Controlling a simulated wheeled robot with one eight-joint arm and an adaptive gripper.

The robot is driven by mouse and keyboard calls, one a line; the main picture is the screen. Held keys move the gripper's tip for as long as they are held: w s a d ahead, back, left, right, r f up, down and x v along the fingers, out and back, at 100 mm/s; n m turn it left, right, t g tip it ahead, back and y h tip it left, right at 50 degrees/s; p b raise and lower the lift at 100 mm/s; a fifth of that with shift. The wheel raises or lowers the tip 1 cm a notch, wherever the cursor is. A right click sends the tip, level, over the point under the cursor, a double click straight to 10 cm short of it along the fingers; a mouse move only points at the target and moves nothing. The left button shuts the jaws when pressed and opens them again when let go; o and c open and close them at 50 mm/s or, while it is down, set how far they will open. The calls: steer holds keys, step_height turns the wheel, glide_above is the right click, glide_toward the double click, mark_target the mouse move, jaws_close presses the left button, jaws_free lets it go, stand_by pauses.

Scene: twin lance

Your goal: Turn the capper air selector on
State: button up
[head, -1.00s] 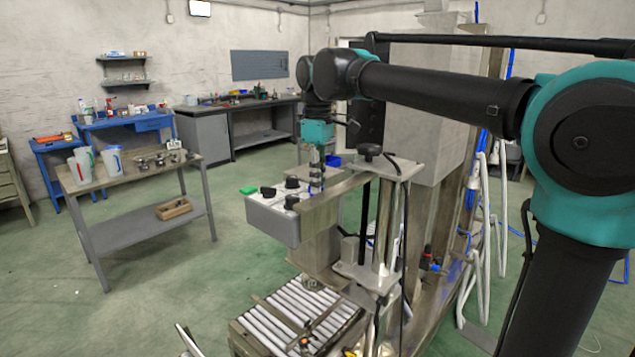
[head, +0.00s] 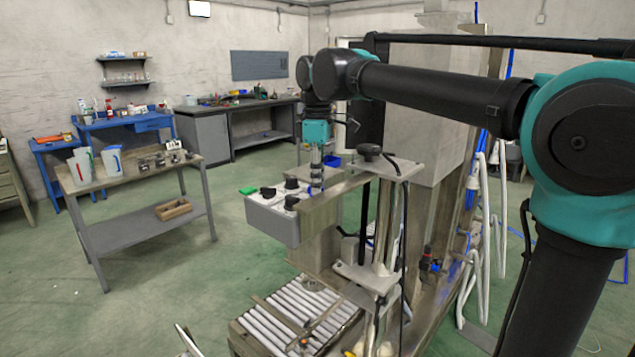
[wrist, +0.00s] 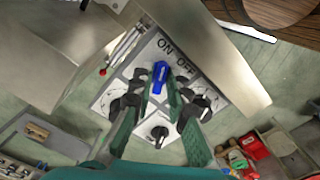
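The blue selector handle (wrist: 159,78) stands on the white top of a control box, below the printed words ON and OFF in the wrist view. Its narrow end points up in that picture, nearer ON than OFF. A thin gap seems to show beside the handle; contact cannot be told. In the head view my gripper (head: 316,179) points down over the right part of the grey box (head: 273,222).
Several black knobs (wrist: 158,132) sit close around the blue handle. A green part (head: 248,190) is at the box's left corner. A metal plate (head: 335,197) and a post with a black knob (head: 369,152) stand close on the right. A roller conveyor (head: 295,315) lies below.

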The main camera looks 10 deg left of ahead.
steer(key=shift+o, duration=0.9)
steer(key=shift+r, duration=0.1)
step_height(320, 180, up, 12)
steer(key=shift+s, duration=0.1)
